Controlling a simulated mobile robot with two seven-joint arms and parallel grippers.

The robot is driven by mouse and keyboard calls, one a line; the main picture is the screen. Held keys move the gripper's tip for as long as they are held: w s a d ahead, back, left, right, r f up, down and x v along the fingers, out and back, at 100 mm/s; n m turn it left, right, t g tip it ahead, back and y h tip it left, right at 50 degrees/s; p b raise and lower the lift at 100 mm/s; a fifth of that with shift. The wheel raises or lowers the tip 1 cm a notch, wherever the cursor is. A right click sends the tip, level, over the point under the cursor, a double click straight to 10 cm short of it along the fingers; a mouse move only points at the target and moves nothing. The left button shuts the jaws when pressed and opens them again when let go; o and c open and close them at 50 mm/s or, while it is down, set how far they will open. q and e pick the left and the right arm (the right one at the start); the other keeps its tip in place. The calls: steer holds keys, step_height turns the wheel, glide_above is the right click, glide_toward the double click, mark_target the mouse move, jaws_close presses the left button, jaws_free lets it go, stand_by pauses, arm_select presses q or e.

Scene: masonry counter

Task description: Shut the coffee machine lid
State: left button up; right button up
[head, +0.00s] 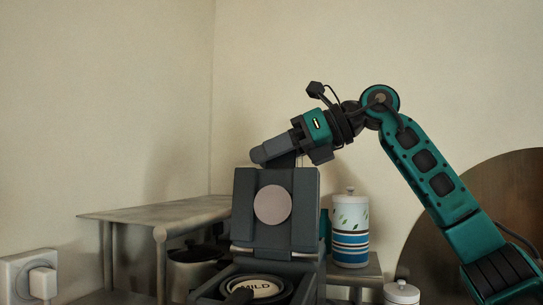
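The coffee machine (312,278) stands at the bottom centre of the head view. Its dark grey lid (304,210), with a round pale disc (272,204), stands raised and upright. Under it, the open top shows a round capsule marked "MILD" (258,287). My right gripper (259,155) comes in from the right, just above the lid's top edge and pointing left. Its fingers look close together, but I cannot tell whether they are shut or touching the lid. My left gripper is not in view.
A metal shelf (150,213) with a pot (192,268) under it stands left. A striped canister (350,230) stands behind right of the machine. A small lidded jar (402,292), a round brown board (500,190) and a wall socket (22,268) also show.

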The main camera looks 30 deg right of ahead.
steer(key=shift+c, duration=0.4)
jaws_close()
